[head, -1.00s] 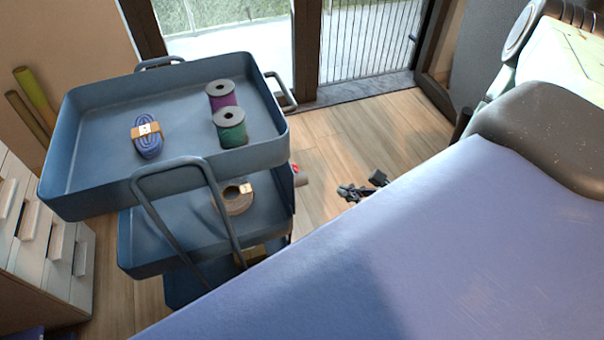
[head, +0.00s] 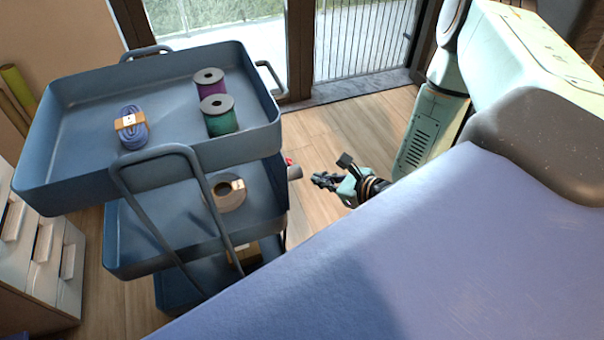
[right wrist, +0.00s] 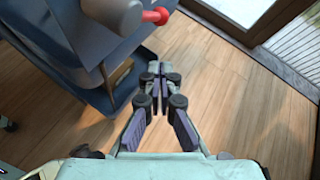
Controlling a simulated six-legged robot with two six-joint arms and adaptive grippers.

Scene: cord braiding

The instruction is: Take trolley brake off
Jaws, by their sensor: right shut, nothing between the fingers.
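The blue three-tier trolley (head: 60,178) stands left of the purple-blue surface. On its right side, near the middle tray, a grey cylinder (head: 295,173) sticks out with a small red part (head: 289,161). In the right wrist view, the grey cylinder (right wrist: 112,14) and red knob (right wrist: 157,16) are at the top, on the trolley's side (right wrist: 40,45). I cannot tell for sure that this is the brake. My right gripper (head: 318,180) is shut and empty, just right of the cylinder and apart from it. Its fingers (right wrist: 157,68) point toward the trolley in the right wrist view. My left gripper is not in view.
The top tray holds a blue cord bundle (head: 131,127), a purple spool (head: 209,82) and a green spool (head: 218,115). A tape roll (head: 226,193) lies on the middle tray. White drawers (head: 40,260) stand at the left. Wooden floor (right wrist: 235,115) is clear right of the gripper.

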